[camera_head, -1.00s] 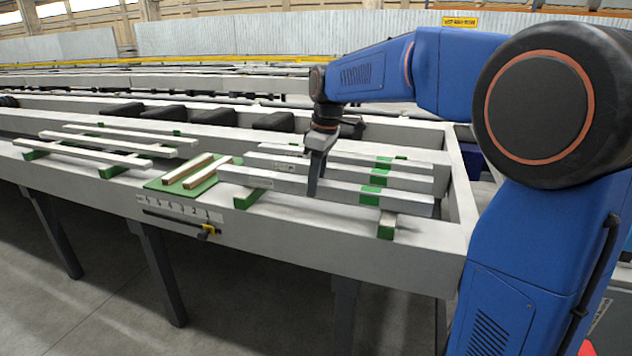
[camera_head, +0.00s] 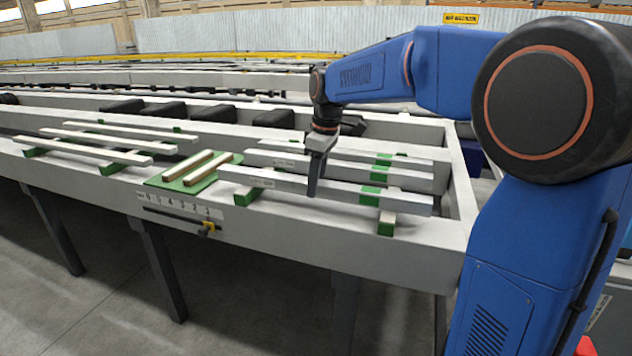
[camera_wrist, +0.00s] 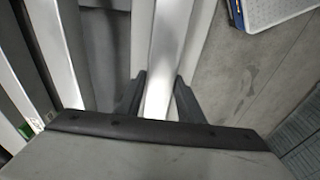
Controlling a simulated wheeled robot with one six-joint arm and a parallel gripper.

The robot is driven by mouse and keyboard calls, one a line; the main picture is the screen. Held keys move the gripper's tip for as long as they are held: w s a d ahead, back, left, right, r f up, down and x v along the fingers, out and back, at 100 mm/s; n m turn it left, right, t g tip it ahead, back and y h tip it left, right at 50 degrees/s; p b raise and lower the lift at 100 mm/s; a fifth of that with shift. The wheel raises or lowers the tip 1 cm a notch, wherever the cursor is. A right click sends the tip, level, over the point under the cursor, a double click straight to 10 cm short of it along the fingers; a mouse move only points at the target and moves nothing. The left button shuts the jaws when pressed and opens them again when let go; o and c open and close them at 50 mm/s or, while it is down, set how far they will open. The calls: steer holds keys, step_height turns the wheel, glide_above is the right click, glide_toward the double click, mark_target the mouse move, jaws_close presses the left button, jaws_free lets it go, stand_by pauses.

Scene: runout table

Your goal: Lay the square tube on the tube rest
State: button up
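The square tube (camera_head: 275,181) is the front, long pale bar on the right half of the runout table. It has a green band near its right end. It lies across two green-ended rest bars, the left one (camera_head: 246,196) and the right one (camera_head: 386,226); contact with them is hard to judge. My gripper (camera_head: 314,190) is at the tube's middle, pointing down. In the wrist view my gripper's fingers (camera_wrist: 160,92) stand on both sides of the tube (camera_wrist: 168,45), close to its edges. I cannot tell whether they press on it.
Two similar bars (camera_head: 412,182) lie just behind the tube. A green mat (camera_head: 163,185) with two wooden strips is left of it. Further left, more pale bars (camera_head: 100,150) lie on another pair of green-ended rests.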

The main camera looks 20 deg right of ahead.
steer(key=o, duration=0.3)
steer(key=shift+r, duration=0.1)
steer(key=r, duration=0.5)
steer(key=s+d+r, duration=0.1)
steer(key=r, duration=0.5)
steer(key=d+r, duration=0.1)
steer(key=r, duration=0.5)
steer(key=shift+s, duration=0.25)
steer(key=o, duration=1.1)
steer(key=shift+o, duration=0.2)
step_height(320, 180, up, 12)
glide_above(325, 182)
steer(key=s+d, duration=0.1)
steer(key=shift+s+d+f, duration=0.1)
steer(key=shift+s+d, duration=0.1)
stand_by(0.5)
